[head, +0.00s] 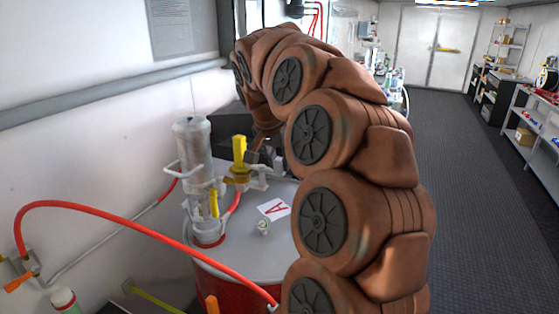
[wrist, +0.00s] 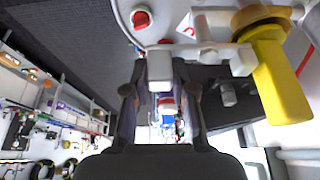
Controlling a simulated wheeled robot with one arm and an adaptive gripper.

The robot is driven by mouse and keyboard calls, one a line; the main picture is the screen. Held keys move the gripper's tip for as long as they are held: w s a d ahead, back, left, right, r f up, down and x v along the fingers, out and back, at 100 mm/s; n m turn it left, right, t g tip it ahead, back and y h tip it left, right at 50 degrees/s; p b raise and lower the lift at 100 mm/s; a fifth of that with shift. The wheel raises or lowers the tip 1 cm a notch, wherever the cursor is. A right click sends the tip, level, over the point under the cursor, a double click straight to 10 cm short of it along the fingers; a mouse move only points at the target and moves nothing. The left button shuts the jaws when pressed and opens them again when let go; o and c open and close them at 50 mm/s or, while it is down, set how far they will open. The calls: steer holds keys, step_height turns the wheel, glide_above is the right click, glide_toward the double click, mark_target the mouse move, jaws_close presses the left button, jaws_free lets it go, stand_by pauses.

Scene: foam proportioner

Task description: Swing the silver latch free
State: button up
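A yellow upright handle (head: 239,150) stands on the pale pipework at the drum's far side. In the wrist view the yellow handle (wrist: 278,80) is large at upper right. A pale grey block (wrist: 160,69) at the end of a light bar, perhaps the silver latch, lies between the fingertips of my gripper (wrist: 160,78). The two dark fingers flank it with space between them lower down; whether they touch it cannot be told. In the head view my gripper is mostly hidden behind my brown arm, beside the pale fittings (head: 277,158) right of the yellow handle.
The red drum's grey lid (head: 245,262) carries a clear cylinder (head: 193,145), a small round cap (head: 263,227) and a card with a red A (head: 274,208). A red hose (head: 130,213) arcs across at left. The dark floor (head: 470,200) at right is clear, with shelves beyond.

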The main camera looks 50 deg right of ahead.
jaws_close()
steer(key=shift+d+f+n+b, duration=0.15)
steer(key=shift+n+b, duration=0.15)
steer(key=shift+b, duration=0.55)
steer(key=shift+w+d+f+n+t+b, duration=0.1)
steer(key=shift+d+f+n+t+b, duration=0.2)
steer(key=shift+b, duration=0.8)
steer(key=shift+w+d+r+n+b, duration=0.1)
steer(key=shift+r+n+b, duration=0.1)
steer(key=shift+n+b, duration=0.6)
steer(key=w+n+t+y, duration=0.1)
steer(key=n, duration=0.2)
steer(key=w+d+n+t+y+p, duration=0.1)
steer(key=n, duration=0.3)
steer(key=w+d+n+y+p, duration=0.1)
steer(key=n, duration=0.2)
steer(key=shift+w+d+r+n+t+y, duration=0.25)
steer(key=shift+w+r+n+t+y, duration=0.05)
steer(key=shift+w+t, duration=0.1)
